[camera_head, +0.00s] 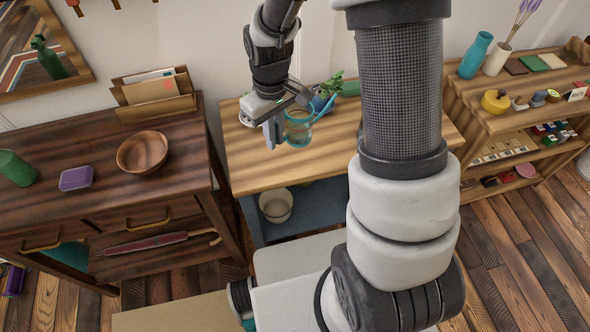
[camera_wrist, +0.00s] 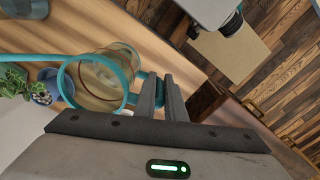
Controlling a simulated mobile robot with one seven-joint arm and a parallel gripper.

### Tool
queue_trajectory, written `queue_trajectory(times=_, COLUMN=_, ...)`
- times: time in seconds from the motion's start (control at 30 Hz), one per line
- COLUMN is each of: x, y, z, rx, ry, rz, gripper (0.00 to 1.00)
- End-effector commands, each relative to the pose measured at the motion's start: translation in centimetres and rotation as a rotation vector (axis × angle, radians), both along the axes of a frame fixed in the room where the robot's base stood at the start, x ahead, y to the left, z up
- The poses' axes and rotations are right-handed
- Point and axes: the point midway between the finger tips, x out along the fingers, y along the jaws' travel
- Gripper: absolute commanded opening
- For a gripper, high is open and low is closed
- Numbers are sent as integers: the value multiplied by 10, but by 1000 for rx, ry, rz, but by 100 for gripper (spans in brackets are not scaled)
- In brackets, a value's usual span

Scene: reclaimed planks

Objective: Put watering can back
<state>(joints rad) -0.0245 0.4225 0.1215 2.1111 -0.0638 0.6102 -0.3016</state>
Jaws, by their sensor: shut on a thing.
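The watering can (camera_head: 298,131) has a clear body with teal trim and a long teal spout pointing to the upper right in the head view. In the wrist view the watering can (camera_wrist: 104,78) shows its round teal rim and see-through body, with the spout running off left. My gripper (camera_head: 272,133) is shut on the can's teal handle, which shows beside the fingers (camera_wrist: 164,92) in the wrist view. The can appears to be over the light wooden table (camera_head: 252,165); I cannot tell whether its base touches the top.
A potted plant (camera_head: 322,98) stands behind the can. A dark cabinet (camera_head: 60,210) on the left holds a wooden bowl (camera_head: 143,151). A white pot (camera_head: 275,204) sits on the lower shelf. A bookcase (camera_head: 530,115) with small objects stands right.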

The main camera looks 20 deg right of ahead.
Motion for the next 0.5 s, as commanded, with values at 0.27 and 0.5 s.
queue_trajectory(times=0.27, x=-1, y=8, z=-6, rx=-13, ry=-2, rz=102, gripper=0)
queue_trajectory(times=0.5, x=-2, y=8, z=-47, rx=-13, ry=1, rz=103, gripper=0)
